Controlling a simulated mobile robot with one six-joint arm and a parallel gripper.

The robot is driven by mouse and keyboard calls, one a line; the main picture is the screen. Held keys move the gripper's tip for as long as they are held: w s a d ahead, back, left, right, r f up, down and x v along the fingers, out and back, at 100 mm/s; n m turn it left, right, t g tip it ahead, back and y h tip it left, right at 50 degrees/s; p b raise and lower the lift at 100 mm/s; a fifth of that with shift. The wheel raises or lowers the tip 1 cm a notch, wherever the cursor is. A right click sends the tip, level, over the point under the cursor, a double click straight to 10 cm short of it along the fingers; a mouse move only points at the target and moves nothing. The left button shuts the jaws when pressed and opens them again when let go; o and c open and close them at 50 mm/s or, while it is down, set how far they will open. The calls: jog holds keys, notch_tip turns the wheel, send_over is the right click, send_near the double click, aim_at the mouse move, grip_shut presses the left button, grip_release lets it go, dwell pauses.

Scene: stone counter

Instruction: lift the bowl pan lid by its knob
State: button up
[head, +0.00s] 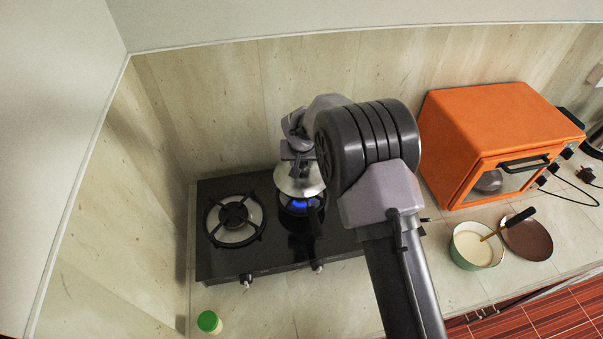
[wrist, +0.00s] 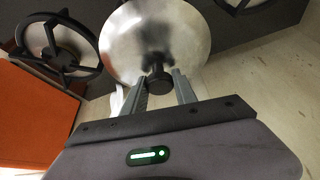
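The lid (wrist: 150,35) is a shiny round metal dome with a dark knob (wrist: 157,82) facing my wrist camera. My gripper (wrist: 160,76) has its two grey fingers on either side of the knob. They look open, with a narrow gap on the right; contact on the left is unclear. In the head view the lid (head: 299,183) is over the stove, just below my gripper, which is partly hidden by my arm. A dark handle (head: 314,221) points forward below it. The pan body is mostly hidden, so I cannot tell whether the lid rests on it.
A blue flame (head: 300,205) burns below the lid. The black stove (head: 225,262) has an empty burner (head: 235,218) at left. An orange oven (head: 490,115), a bowl (head: 466,257) of pale liquid and a brown pan (head: 530,242) stand right. A green-capped jar (head: 209,322) stands in front.

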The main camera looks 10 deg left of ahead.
grip_shut()
jog(key=shift+r, duration=0.1)
